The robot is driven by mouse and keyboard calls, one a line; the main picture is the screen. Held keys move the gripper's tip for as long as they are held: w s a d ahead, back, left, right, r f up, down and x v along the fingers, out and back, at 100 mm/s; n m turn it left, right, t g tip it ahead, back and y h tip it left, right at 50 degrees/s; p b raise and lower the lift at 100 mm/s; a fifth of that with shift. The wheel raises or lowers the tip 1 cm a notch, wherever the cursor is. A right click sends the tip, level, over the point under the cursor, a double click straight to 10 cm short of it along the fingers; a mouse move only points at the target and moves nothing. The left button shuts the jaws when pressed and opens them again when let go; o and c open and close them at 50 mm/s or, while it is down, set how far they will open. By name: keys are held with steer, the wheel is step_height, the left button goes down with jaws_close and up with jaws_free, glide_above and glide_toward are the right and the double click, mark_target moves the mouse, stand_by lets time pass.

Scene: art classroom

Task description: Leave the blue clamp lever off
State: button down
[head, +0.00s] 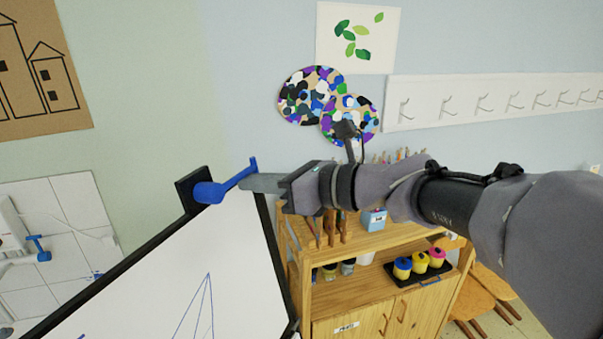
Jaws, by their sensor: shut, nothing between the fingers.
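The blue clamp lever (236,178) is at the top corner of a black-framed white drawing board (200,262). Its round blue hub (208,192) sits against a black clamp block (190,188), and its arm slants up and to the right. My gripper (246,183) comes in from the right with its grey fingers together. The fingertips are right beside the lever's arm, on its right side. I cannot tell whether they touch it. Nothing shows between the fingers.
A wooden cabinet (370,300) stands below my arm, with a black tray (430,274) of paint pots. A white hook rail (490,98) and a round dotted piece (308,95) are on the wall. A tiled area with a blue-handled tap (40,250) is at left.

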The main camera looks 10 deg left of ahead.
steer(key=shift+w+r, duration=0.15)
steer(key=shift+r, duration=0.4)
steer(key=shift+d+r, duration=0.1)
